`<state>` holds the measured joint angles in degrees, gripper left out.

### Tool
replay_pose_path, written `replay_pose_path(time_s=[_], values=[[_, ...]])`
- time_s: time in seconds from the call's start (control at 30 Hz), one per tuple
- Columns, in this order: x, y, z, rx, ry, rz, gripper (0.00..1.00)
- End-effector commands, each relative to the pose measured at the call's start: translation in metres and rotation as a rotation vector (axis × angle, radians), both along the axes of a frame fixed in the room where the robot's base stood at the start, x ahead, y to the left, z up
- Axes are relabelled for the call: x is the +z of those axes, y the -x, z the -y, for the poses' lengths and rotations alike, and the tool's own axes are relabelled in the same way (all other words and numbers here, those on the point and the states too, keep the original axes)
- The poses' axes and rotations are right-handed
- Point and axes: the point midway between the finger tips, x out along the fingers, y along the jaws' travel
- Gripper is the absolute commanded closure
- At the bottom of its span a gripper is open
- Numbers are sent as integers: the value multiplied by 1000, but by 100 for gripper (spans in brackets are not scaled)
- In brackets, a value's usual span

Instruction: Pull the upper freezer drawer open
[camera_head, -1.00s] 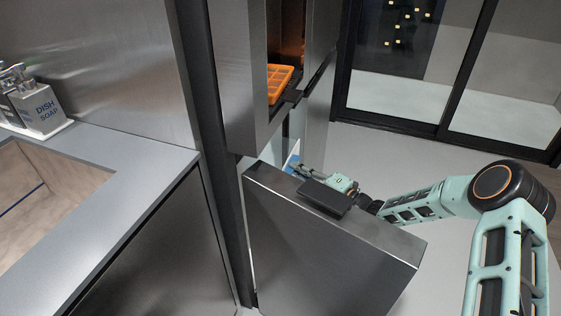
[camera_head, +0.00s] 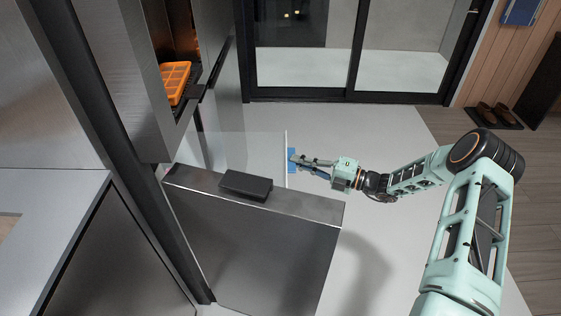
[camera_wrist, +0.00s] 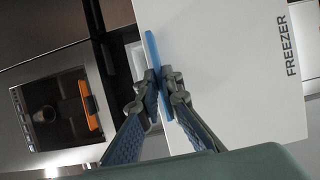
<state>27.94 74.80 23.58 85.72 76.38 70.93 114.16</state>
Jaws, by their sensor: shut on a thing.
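The upper freezer drawer has a white front (camera_wrist: 235,70) marked FREEZER in the wrist view. In the head view its front shows edge-on, with clear sides (camera_head: 232,150) behind it; it stands out from the cabinet, past the top of the steel door. A blue handle (camera_wrist: 152,50) is on the front. My gripper (camera_wrist: 158,88) is shut on this handle, one finger on each side. In the head view my gripper (camera_head: 298,161) reaches the handle from the right.
The open steel door (camera_head: 255,240) with a dark block (camera_head: 246,186) on top stands in front of the drawer. An orange tray (camera_head: 174,82) sits in the open compartment above. Clear floor (camera_head: 375,135) lies around my forearm. Glass doors (camera_head: 400,50) stand behind.

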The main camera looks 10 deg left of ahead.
Motion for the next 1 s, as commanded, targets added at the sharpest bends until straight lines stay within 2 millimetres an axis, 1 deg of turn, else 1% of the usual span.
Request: replay_pose_path(time_s=[0.03, 0.1, 0.23, 0.67, 0.7, 0.83, 1.0], values=[[-1, -1, 7, -2, 1, 1, 100], [-1, -2, 13, -2, 2, 0, 100], [0, -2, 20, -1, 0, -1, 100], [0, -3, 22, -1, 0, 0, 100], [0, -3, 22, -1, 1, 0, 91], [0, -3, 22, -1, 0, 0, 77], [0, -3, 22, -1, 0, 0, 77]])
